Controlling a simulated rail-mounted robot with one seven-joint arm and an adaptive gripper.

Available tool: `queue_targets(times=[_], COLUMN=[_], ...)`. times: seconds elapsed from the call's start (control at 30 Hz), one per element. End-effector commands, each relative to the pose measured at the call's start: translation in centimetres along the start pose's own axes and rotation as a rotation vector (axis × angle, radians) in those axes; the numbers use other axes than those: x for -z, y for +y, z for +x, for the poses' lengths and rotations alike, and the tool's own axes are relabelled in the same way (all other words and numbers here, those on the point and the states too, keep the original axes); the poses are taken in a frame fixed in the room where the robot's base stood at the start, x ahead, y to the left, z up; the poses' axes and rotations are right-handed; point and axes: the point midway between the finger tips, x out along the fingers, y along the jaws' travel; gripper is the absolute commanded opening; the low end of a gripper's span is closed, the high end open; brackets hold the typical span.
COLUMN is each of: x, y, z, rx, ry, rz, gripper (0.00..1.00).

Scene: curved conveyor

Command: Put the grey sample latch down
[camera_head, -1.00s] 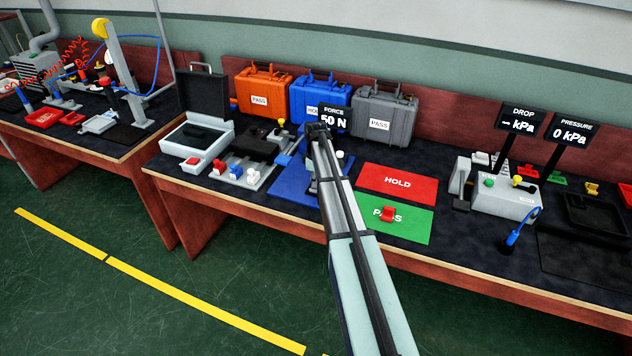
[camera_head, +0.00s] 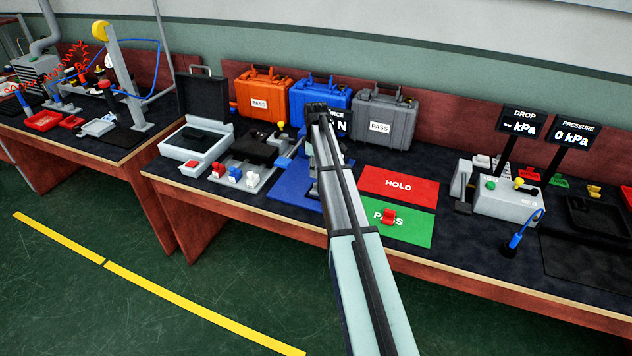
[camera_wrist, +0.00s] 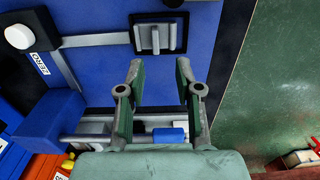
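In the wrist view, a small grey piece (camera_wrist: 147,40) with upright parts, which looks like the grey sample latch, sits in a dark square recess on a blue surface (camera_wrist: 95,72). My gripper (camera_wrist: 159,70) has its two fingers apart, with nothing held between them. The fingertips point toward the grey piece and appear apart from it. In the head view, my arm hides my gripper and the grey piece over the blue mat (camera_head: 290,187).
A red HOLD mat (camera_head: 372,178) and a green PASS mat (camera_head: 420,228) with a red latch (camera_head: 389,216) lie right of my arm. Orange (camera_head: 258,103), blue (camera_head: 306,92) and grey (camera_head: 366,118) cases stand behind. A grey-white tester (camera_head: 510,200) stands farther right.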

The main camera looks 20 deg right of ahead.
Motion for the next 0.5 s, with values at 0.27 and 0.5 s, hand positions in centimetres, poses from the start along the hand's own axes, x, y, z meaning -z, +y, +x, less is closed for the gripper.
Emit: queue_targets(times=[0.27,0.5], x=[0.0,0.0], y=[0.1,0.0], z=[-3.8,-4.7], rx=[0.000,0.001], ry=[0.000,0.000], rz=[0.000,0.000], gripper=[0.34,0.34])
